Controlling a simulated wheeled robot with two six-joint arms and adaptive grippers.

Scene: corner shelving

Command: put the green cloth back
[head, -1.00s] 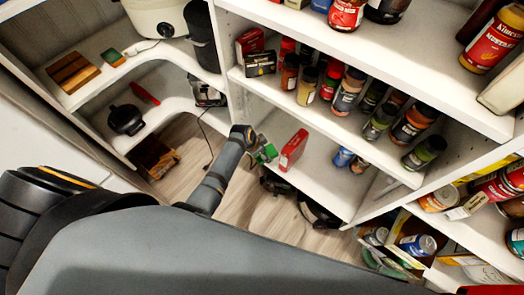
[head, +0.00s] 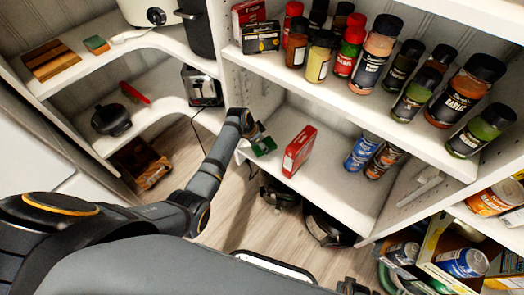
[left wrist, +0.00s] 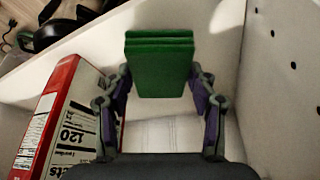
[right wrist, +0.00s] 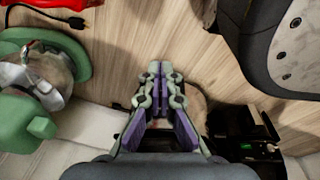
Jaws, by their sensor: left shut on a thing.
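The green cloth (left wrist: 160,62), a thick folded block, sits between the fingers of my left gripper (left wrist: 160,85), which is shut on it. In the head view, the cloth (head: 264,147) and my left gripper (head: 254,137) are at the left end of a white shelf (head: 335,185), just left of a red box (head: 299,151). The red box also stands left of the gripper in the left wrist view (left wrist: 58,115). I cannot tell whether the cloth touches the shelf. My right gripper (right wrist: 160,70) has its fingertips together, with nothing seen between them, over the wood floor.
The shelf above holds several spice jars (head: 409,95). The corner shelves hold a wooden block (head: 50,61), a sponge (head: 96,45) and a black pot (head: 110,119). Bare shelf lies between the red box and jars.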

